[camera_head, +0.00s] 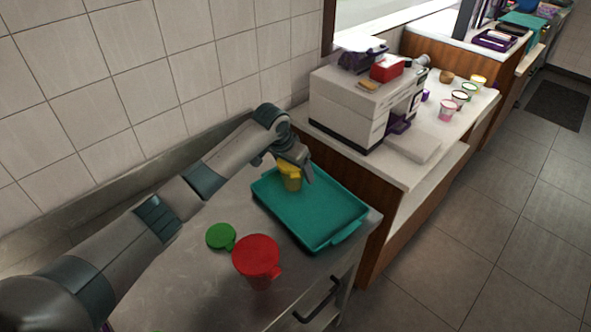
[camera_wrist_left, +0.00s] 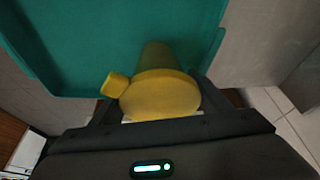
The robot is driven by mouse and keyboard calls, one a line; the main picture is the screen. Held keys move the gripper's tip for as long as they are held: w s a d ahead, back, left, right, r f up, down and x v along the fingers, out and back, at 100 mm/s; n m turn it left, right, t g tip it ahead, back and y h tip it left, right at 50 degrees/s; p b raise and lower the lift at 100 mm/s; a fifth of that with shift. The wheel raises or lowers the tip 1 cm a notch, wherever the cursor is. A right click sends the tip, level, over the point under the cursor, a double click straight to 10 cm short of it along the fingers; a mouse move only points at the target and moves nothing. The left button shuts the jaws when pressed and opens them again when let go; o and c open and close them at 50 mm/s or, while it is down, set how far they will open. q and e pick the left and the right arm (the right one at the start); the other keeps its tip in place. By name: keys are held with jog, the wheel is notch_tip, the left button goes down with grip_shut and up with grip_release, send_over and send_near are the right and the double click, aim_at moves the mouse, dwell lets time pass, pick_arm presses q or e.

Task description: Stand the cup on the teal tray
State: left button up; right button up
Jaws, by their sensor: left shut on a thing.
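A yellow cup (camera_head: 290,181) with a yellow lid is upright at the upper left part of the teal tray (camera_head: 325,213). My left gripper (camera_head: 293,170) is shut on the cup from above. In the left wrist view the cup (camera_wrist_left: 160,95) sits between the two fingers, with its lid tab to the left and the teal tray (camera_wrist_left: 100,35) behind it. I cannot tell whether the cup's base touches the tray. My right gripper is not in view.
A red lidded cup (camera_head: 257,257) and a green lid (camera_head: 221,236) are on the metal counter (camera_head: 185,275), left of the tray. A white machine (camera_head: 355,105) stands on the wooden counter behind. Several small tubs stand farther right.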

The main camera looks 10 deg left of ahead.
pick_arm(q)
jog(key=shift+f, duration=0.55)
jog(key=shift+f, duration=0.15)
jog(key=o, duration=1)
